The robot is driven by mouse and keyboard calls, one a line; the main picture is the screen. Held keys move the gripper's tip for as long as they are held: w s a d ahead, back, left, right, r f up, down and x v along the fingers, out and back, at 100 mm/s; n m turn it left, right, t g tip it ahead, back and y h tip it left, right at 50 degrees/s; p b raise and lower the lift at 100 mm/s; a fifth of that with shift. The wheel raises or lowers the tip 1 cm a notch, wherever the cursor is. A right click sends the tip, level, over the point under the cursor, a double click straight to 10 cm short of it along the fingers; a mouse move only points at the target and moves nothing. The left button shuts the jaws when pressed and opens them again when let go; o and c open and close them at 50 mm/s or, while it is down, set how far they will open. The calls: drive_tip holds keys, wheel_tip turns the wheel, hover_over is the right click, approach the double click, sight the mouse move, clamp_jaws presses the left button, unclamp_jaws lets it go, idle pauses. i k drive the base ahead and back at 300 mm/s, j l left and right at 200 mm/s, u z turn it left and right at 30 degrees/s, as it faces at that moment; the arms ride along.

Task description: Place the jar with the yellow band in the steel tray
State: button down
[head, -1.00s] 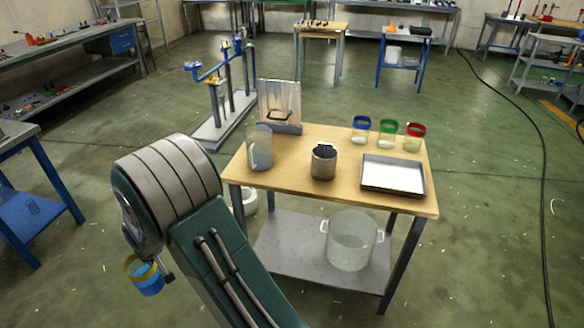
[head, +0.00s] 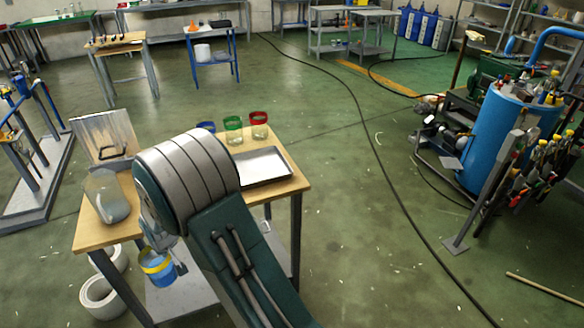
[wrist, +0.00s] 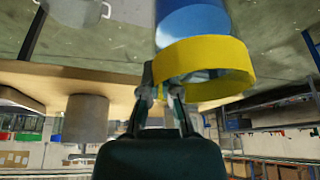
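The jar with the yellow band (head: 157,266) holds blue liquid. It hangs at my gripper (head: 174,266), in front of the table's near edge and below the tabletop. In the wrist view the yellow band (wrist: 205,68) is large, with the fingertips of my gripper (wrist: 163,92) against it, and the blue liquid (wrist: 190,25) shows beyond it. My gripper is shut on this jar. The steel tray (head: 265,166) lies flat and empty on the right part of the wooden table. My arm hides part of its left side.
Jars with blue (head: 206,127), green (head: 233,129) and red (head: 259,125) bands stand behind the tray. A larger glass jar (head: 106,196) stands at the table's left. A metal cylinder (wrist: 85,121) and a pot (wrist: 75,10) show in the wrist view.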

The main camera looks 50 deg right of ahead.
sight(256, 170)
drive_tip(key=j+z, duration=0.25)
drive_tip(key=z, duration=0.15)
drive_tip(key=k+j+z, duration=0.1)
drive_tip(key=z, duration=0.25)
drive_tip(key=k+j+z, duration=0.1)
drive_tip(key=j+z, duration=0.3)
drive_tip(key=l, duration=0.1)
